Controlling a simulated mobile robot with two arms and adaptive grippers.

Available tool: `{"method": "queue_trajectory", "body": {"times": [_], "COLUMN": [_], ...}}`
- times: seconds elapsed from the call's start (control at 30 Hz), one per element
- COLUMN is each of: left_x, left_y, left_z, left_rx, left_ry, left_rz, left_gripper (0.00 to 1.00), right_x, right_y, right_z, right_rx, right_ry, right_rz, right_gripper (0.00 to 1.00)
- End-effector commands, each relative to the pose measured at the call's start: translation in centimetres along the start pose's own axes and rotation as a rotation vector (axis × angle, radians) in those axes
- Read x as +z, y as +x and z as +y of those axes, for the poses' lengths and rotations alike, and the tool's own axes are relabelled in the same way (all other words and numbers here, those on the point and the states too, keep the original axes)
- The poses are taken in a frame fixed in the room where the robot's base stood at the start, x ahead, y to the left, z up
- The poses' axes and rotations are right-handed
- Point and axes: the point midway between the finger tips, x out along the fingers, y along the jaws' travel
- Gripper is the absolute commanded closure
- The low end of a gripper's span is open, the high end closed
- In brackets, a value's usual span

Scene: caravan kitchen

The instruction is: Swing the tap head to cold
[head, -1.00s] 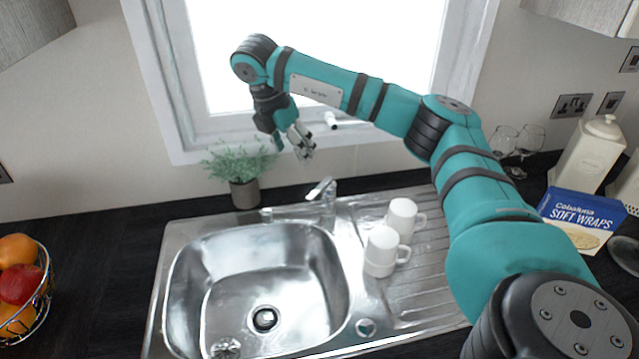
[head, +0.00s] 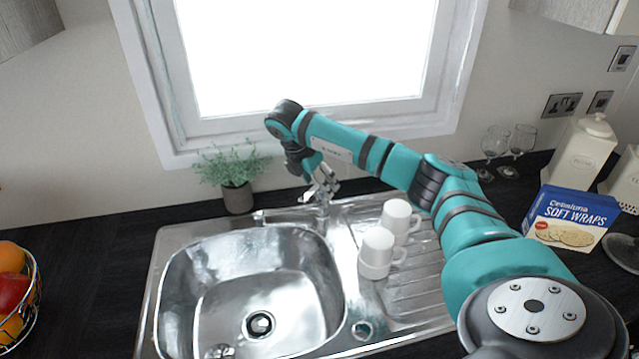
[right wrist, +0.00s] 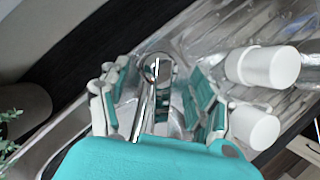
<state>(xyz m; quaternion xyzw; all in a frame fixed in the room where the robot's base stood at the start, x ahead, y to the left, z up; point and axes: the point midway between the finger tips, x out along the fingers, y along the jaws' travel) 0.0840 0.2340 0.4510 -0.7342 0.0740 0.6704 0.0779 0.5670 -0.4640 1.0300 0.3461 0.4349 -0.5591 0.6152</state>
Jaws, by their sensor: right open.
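The chrome tap (head: 323,210) stands at the back rim of the steel sink (head: 187,245). Its upper part is partly hidden by my right gripper (head: 322,187) in the head view. My right gripper is open and reaches down at the tap head. In the right wrist view, the tap (right wrist: 158,70) shows between the spread fingers of the gripper (right wrist: 160,88), with a finger on either side. I cannot tell whether a finger touches it. My left gripper is not in view.
White mugs (head: 378,247) stand on the drainer just right of the tap. A potted plant (head: 237,197) stands behind the sink, to the left. A fruit basket (head: 35,300) is at far left and a wraps box (head: 572,217) at right. The window is behind.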

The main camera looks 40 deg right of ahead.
Motion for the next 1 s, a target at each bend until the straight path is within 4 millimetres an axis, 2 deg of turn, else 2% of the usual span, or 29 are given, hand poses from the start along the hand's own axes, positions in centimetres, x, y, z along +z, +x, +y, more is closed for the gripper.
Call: {"method": "queue_trajectory", "body": {"times": [0.2, 0.47, 0.9, 0.93, 1.0], "left_x": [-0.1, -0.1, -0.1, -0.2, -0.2], "left_y": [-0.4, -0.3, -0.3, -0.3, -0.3], "left_z": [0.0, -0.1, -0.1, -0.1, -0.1], "left_rx": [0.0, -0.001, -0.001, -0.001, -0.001], "left_ry": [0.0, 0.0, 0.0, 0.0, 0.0], "left_rz": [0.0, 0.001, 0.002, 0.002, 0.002], "left_gripper": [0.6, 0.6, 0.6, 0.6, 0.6], "right_x": [0.0, 0.0, -0.1, -0.1, -0.1], "right_y": [1.5, 1.6, 1.6, 1.6, 1.6], "right_z": [0.0, 0.0, 0.0, 0.0, 0.0], "right_rx": [0.0, 0.001, 0.001, 0.001, 0.001], "right_ry": [-0.001, -0.001, -0.001, -0.001, -0.001], "right_rz": [0.0, 0.0, 0.0, 0.0, 0.0], "right_gripper": [0.37, 0.37, 0.94, 0.98, 1.0]}}
